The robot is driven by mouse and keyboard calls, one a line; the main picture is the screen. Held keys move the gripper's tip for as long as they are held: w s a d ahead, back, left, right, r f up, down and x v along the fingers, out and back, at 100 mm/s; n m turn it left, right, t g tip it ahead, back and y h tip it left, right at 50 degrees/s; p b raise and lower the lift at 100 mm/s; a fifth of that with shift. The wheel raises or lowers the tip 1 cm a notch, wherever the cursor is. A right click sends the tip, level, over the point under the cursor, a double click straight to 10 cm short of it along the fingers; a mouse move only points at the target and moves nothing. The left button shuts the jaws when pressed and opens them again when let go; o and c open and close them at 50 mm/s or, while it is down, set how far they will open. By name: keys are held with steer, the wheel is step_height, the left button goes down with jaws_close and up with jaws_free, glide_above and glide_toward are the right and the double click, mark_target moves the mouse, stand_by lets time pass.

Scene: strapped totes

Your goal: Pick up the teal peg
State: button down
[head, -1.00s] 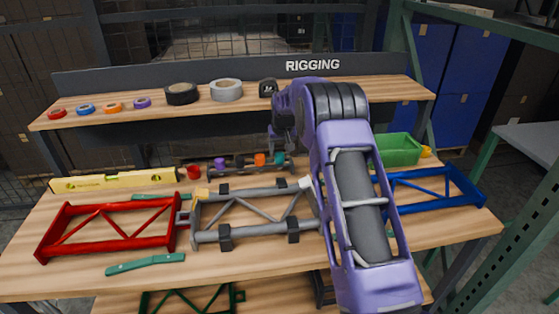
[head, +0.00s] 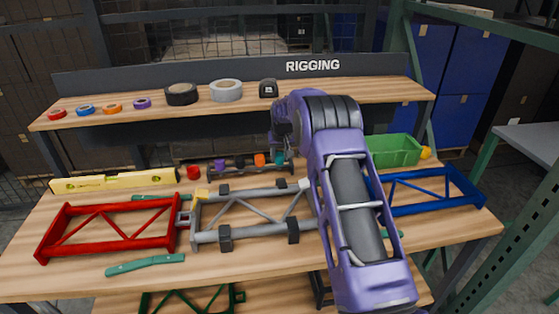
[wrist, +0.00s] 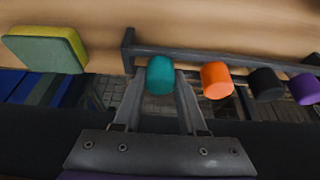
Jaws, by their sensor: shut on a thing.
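The teal peg (head: 280,158) is at the right end of a dark peg rack (head: 250,172) on the table. In the wrist view, the teal peg (wrist: 160,75) sits between the fingertips of my gripper (wrist: 161,88), which is shut on it. The peg looks upright at the rack's end; whether its base is clear of the rack is hidden. In the head view my gripper (head: 281,146) is small and partly covered by my own arm.
Orange (wrist: 216,80), black (wrist: 265,84) and purple (wrist: 304,88) pegs stand in a row beside the teal one. A green bin (head: 395,151) is to the right. A grey frame (head: 255,232) lies in front of the rack. A shelf (head: 250,105) with tape rolls runs behind.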

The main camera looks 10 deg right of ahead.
mark_target(279, 154)
step_height(279, 154, up, 15)
steer(key=p, duration=0.3)
steer(key=shift+p, duration=0.35)
stand_by(1.1)
